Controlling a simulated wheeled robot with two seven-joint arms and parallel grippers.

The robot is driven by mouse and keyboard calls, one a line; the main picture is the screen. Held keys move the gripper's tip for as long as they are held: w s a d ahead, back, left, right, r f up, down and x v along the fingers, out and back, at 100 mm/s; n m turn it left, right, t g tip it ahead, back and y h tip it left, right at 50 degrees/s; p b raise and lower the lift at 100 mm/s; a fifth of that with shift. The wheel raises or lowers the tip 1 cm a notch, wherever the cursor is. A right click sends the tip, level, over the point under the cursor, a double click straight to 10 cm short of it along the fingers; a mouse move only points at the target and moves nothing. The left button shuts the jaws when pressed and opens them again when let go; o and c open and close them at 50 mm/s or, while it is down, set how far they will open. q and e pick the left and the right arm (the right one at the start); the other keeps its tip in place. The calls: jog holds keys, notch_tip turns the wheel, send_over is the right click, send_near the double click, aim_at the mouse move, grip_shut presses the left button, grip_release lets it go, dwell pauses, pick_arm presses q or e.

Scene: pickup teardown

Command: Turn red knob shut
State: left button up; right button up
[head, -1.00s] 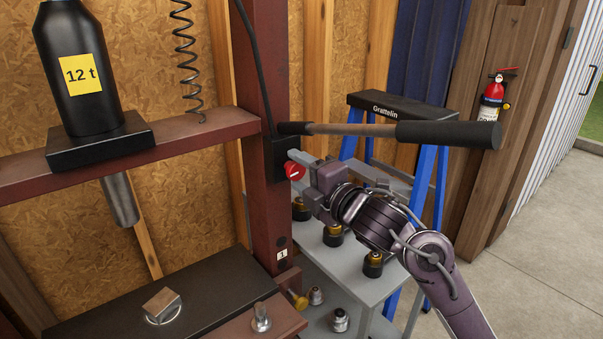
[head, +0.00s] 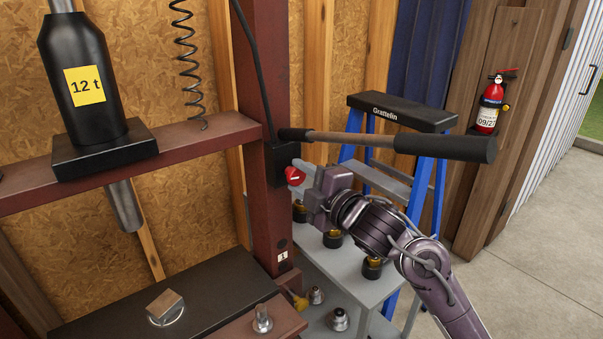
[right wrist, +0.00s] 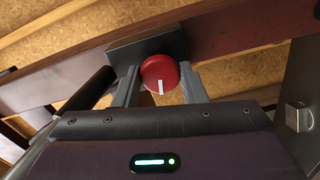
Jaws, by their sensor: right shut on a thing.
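The red knob (head: 293,176) is on a black block (head: 280,160) on the dark red press post, and a white mark shows on its face. My right gripper (head: 303,172) reaches it from the right, with its grey fingers at the knob. In the right wrist view the round red knob (right wrist: 159,72) sits between the two fingers of the right gripper (right wrist: 160,82), shut on its sides. Its white mark points down in that picture. My left gripper is not in view.
A pump lever (head: 400,144) with a black grip runs just above my right gripper. A blue stepladder (head: 400,115) and a grey cart (head: 350,285) stand behind and below. The black 12 t jack (head: 85,85) stands on the press crossbeam at left.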

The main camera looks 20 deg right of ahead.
jog(key=m+p, duration=0.3)
jog(key=m, duration=0.1)
jog(key=shift+r+m, duration=0.15)
jog(key=shift+m, duration=0.25)
jog(key=m+p, duration=0.3)
jog(key=shift+m, duration=0.4)
jog(key=m+p, duration=0.4)
jog(key=shift+f+m+p, duration=0.2)
jog(key=shift+m+p, duration=0.85)
jog(key=shift+m, duration=0.25)
jog(key=o, duration=1)
